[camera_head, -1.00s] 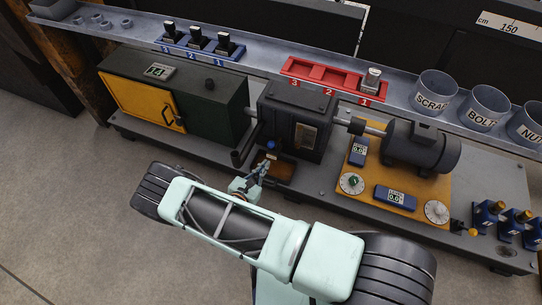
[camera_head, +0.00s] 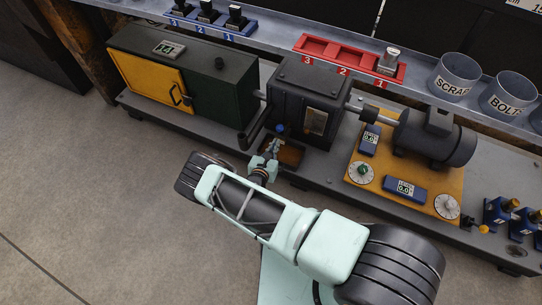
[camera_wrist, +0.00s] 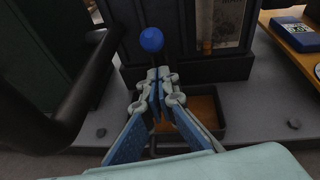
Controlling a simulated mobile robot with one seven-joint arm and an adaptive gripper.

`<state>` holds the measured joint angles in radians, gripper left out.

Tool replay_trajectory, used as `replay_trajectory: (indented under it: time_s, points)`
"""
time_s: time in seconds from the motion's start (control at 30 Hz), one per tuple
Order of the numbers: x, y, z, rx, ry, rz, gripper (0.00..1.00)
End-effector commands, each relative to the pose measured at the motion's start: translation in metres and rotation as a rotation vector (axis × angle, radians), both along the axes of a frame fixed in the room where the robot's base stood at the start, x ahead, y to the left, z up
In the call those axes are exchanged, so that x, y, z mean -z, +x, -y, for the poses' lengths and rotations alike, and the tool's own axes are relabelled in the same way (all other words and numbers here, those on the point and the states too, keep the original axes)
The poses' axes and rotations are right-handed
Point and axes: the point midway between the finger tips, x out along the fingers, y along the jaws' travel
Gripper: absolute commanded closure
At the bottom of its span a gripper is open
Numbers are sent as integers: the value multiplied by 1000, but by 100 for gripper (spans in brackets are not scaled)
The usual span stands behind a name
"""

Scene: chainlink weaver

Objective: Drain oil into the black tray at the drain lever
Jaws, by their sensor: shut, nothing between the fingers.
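The drain lever's blue knob (camera_head: 280,129) sits low on the front of the dark gearbox housing (camera_head: 308,105). In the wrist view the blue knob (camera_wrist: 151,40) stands just beyond my fingertips. My gripper (camera_wrist: 158,73) is shut and empty, with its tips just below the knob; whether they touch the lever's stem I cannot tell. The black tray (camera_wrist: 221,112) lies on the base below and beyond my fingers, with a brown-orange bottom; my fingers hide part of it. In the head view my gripper (camera_head: 276,147) is at the tray's left side.
A thick dark bar (camera_wrist: 75,100) stands close at the left in the wrist view. A green cabinet with a yellow door (camera_head: 150,84) is to the left. An orange plate (camera_head: 428,185) with dials and a motor (camera_head: 433,138) is to the right. Floor in front is clear.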

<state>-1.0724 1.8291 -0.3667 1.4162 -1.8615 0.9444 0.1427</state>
Motion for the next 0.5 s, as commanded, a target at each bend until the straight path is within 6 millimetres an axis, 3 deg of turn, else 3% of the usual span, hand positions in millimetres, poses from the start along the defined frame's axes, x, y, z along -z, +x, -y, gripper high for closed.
replay_trajectory:
  time_s: [0.2, 0.5]
  points:
    - [-12, 20, 3, 1, 2, 1, 100]
    - [-14, 22, 4, 1, 1, 0, 100]
